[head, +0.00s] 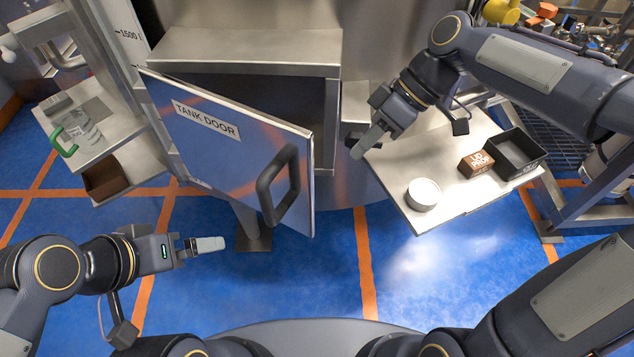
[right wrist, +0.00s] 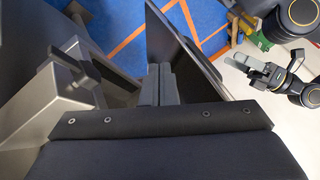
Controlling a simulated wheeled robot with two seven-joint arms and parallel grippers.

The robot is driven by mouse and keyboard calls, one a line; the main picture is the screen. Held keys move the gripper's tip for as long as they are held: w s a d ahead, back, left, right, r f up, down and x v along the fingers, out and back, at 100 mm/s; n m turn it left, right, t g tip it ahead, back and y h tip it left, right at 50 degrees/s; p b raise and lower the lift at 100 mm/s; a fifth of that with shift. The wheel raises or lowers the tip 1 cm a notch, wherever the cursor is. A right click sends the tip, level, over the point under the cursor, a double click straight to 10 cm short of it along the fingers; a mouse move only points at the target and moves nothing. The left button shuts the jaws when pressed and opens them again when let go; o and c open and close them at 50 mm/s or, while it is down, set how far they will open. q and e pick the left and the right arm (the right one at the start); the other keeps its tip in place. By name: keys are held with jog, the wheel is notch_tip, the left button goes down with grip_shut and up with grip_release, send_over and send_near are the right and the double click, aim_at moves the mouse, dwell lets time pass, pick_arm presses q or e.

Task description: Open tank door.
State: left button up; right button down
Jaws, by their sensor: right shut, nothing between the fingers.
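The tank door (head: 215,155) is a labelled blue-grey reflective panel, standing partly open with its free edge swung out toward me. Its black loop handle (head: 280,185) is on the front near that edge. The dark tank opening (head: 300,100) shows behind the door. My right gripper (head: 365,143) is shut and empty, to the right of the opening and apart from the handle. In the right wrist view its fingers (right wrist: 159,84) are together beside the door panel (right wrist: 180,50). My left gripper (head: 205,245) is below and left of the handle, touching nothing; its jaw gap is unclear.
A right-hand table (head: 445,205) holds a white round container (head: 423,194), an orange-brown box (head: 476,163) and a black tray (head: 515,155). A left shelf (head: 110,130) holds a clear jug with a green handle (head: 75,132). The blue floor before the door is clear.

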aim_at(314, 199)
jog(key=s+a+f+p, duration=0.1)
jog(key=s+a+f, duration=0.4)
jog(key=a+f, duration=0.3)
jog(key=shift+s+a, duration=0.1)
jog(key=shift+a, duration=0.05)
dwell(0.5)
